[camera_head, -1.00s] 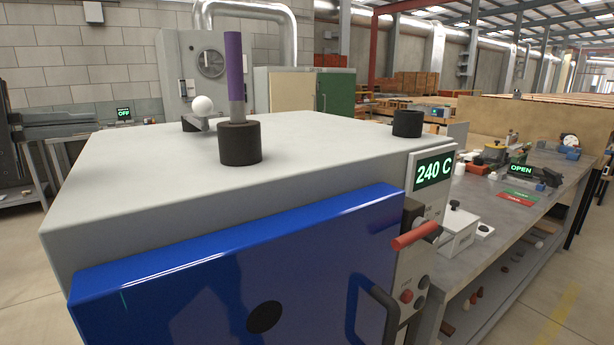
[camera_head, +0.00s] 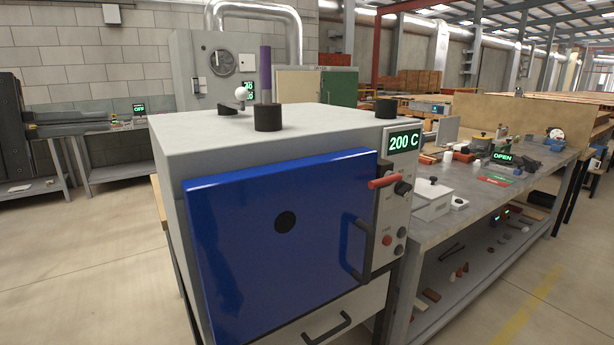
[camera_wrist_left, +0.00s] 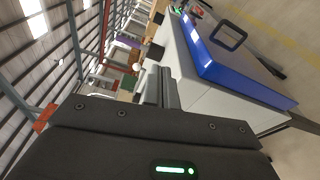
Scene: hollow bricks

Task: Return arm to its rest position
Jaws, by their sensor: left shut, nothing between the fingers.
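My left gripper (camera_wrist_left: 158,84) shows in the left wrist view. Its grey fingers are together with nothing between them, in the air apart from the furnace. I cannot make out either gripper in the head view. The furnace (camera_head: 270,142) is a pale grey box with a blue front door (camera_head: 290,240), which looks closed. Its display (camera_head: 404,142) reads 200 C, with a red-handled lever (camera_head: 383,182) below. The blue door also shows in the left wrist view (camera_wrist_left: 235,62). My right gripper is not in view.
A long workbench (camera_head: 460,205) with small items and an OPEN sign (camera_head: 502,158) stands to the right. A drawer (camera_head: 330,318) is under the furnace door. A grey cabinet (camera_head: 200,75) stands behind. Open floor lies at the left and front right.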

